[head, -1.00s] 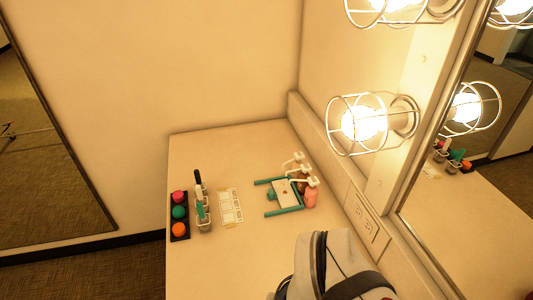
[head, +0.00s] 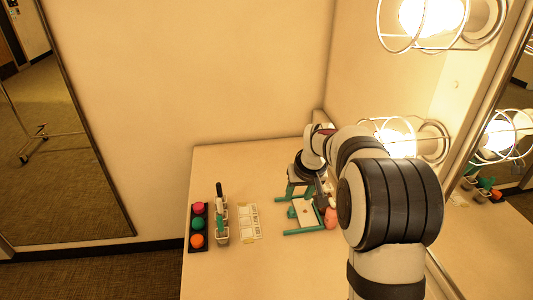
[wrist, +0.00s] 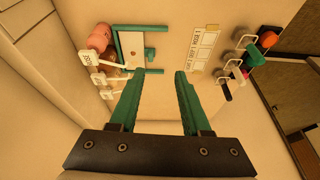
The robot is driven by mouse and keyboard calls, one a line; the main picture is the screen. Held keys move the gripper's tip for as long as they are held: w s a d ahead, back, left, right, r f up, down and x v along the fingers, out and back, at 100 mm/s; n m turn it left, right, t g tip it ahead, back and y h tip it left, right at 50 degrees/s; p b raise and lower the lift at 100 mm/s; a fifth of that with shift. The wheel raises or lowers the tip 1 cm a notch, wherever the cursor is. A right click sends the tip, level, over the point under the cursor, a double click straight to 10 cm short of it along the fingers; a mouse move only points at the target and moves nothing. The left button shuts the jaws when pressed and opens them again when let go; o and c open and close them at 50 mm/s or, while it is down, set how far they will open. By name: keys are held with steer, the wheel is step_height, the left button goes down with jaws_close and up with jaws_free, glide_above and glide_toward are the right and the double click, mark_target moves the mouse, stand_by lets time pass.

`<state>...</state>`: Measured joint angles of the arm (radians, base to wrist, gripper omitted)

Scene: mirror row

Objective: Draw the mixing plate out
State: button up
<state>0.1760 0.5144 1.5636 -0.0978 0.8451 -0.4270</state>
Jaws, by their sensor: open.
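The mixing plate (head: 304,210) is a pale flat plate lying between teal rails (head: 305,231) on the counter. In the wrist view the plate (wrist: 131,45) shows whole, with a teal knob (wrist: 150,53) at its edge and a small dark spot on its face. My gripper (wrist: 160,74) is open and empty, its two teal fingers apart. It is above the counter, short of the plate and the knob in the wrist view. In the head view my arm and gripper (head: 300,190) cover part of the far rail.
Pump bottles, one a pink bottle (wrist: 98,38), stand close beside the plate. A white card (head: 249,220), holders with upright tools (head: 221,228) and a dark strip of coloured pots (head: 198,228) lie to the left. Caged bulbs (head: 397,140) line the mirror wall.

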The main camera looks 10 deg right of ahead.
mark_target(292, 211)
steer(key=shift+n+t, duration=0.3)
steer(key=x, duration=0.6)
steer(key=w+d+x, duration=0.1)
steer(key=x, duration=0.6)
steer(key=w+d+r+x, duration=0.1)
steer(key=x, duration=0.5)
steer(key=shift+w+d+f, duration=0.1)
steer(key=shift+w+f, duration=0.05)
steer(key=shift+f, duration=0.1)
jaws_close()
